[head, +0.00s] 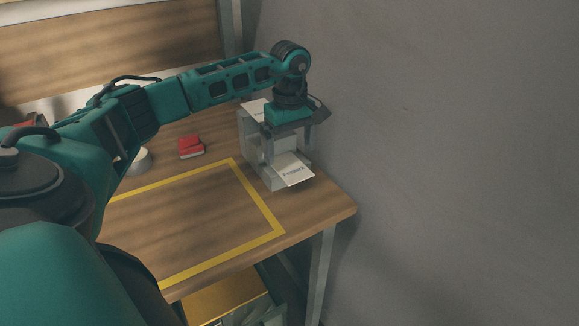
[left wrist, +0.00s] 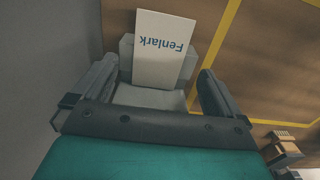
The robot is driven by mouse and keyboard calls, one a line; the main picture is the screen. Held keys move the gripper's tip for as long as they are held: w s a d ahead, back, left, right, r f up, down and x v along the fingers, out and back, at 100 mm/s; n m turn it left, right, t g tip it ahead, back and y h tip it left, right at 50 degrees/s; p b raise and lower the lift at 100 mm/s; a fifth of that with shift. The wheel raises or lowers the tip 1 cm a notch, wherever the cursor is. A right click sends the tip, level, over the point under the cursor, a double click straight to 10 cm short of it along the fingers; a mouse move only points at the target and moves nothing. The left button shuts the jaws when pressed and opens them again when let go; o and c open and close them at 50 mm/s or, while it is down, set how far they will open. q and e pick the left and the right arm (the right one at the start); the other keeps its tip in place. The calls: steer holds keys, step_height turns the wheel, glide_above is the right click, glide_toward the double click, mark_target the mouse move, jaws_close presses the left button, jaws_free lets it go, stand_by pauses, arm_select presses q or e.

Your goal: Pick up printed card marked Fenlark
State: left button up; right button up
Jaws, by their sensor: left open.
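The white printed card marked Fenlark (head: 293,170) sticks out of a grey holder (head: 247,137) at the right end of the table in the head view. In the left wrist view the card (left wrist: 163,50) shows its blue lettering upside down, with the grey holder (left wrist: 127,47) behind and below it. My left gripper (head: 288,150) is above the holder, pointing down. In the left wrist view its open fingers (left wrist: 160,90) stand on either side of the card's near end, apart from it. My right gripper is not in view.
A yellow taped outline (head: 262,200) marks a bare area of the wooden table (head: 200,215). A red object (head: 191,147) and a round pale item (head: 140,160) lie behind it. Another white card (head: 255,109) shows at the holder's back. A grey wall (head: 450,150) stands close on the right.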

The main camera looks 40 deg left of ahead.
mark_target(289, 167)
arm_select(q)
step_height(289, 167, down, 3)
steer(key=shift+w+a+f, duration=0.1)
steer(key=shift+a+f, duration=0.05)
steer(key=shift+f, duration=0.05)
steer(key=c, duration=1)
steer(key=shift+r, duration=0.1)
steer(key=shift+c, duration=0.2)
